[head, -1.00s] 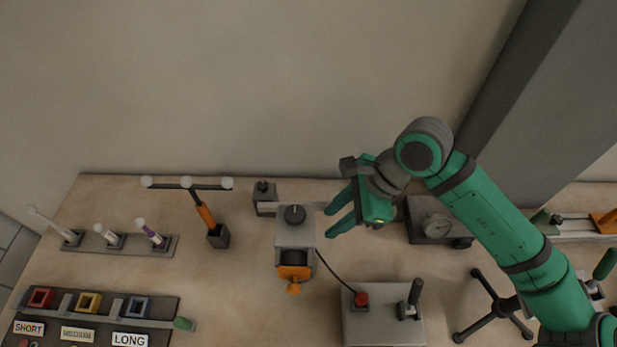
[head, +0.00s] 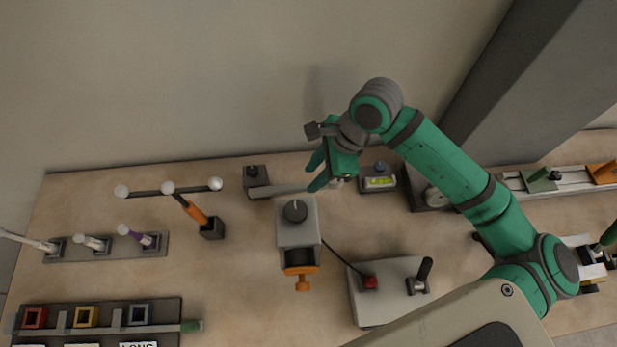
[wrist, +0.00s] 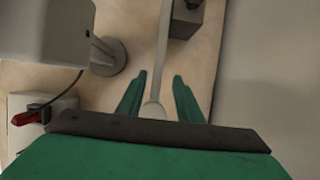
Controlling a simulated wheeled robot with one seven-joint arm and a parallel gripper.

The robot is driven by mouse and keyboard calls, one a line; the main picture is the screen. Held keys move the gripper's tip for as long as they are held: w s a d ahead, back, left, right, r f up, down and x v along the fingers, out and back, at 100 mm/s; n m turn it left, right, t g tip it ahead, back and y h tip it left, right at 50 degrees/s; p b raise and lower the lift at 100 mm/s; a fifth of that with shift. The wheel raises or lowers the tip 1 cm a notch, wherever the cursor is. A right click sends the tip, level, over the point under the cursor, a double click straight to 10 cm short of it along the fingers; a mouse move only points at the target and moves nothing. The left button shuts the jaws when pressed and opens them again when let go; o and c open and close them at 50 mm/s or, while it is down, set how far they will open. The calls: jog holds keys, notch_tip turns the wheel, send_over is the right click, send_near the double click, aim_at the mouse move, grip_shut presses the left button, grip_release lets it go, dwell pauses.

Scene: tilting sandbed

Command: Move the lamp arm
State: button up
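The lamp arm seems to be the thin pale grey bar (head: 285,190) that runs right from a dark block (head: 255,176) near the wall, behind the grey knobbed housing. In the wrist view the bar (wrist: 162,60) runs from the dark block (wrist: 186,20) down to a pale round end (wrist: 153,110). My gripper (head: 313,173) is at the right end of the bar. In the wrist view its two green fingers (wrist: 159,78) are apart, one on each side of the bar, with gaps visible. Whether the bar is at finger height is unclear.
The grey housing (head: 297,225) with a knob and orange clamp stands just left of my gripper. A small box with a yellow-green level (head: 379,182) and a dark gauge box are to the right. A control box (head: 390,292) with red button and lever is in front.

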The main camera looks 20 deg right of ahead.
aim_at(307, 185)
jog(key=shift+s+x, duration=0.2)
jog(key=shift+x, duration=0.85)
jog(key=shift+a+f, duration=0.35)
jog(key=shift+f, duration=0.3)
jog(key=shift+d, duration=0.1)
grip_shut()
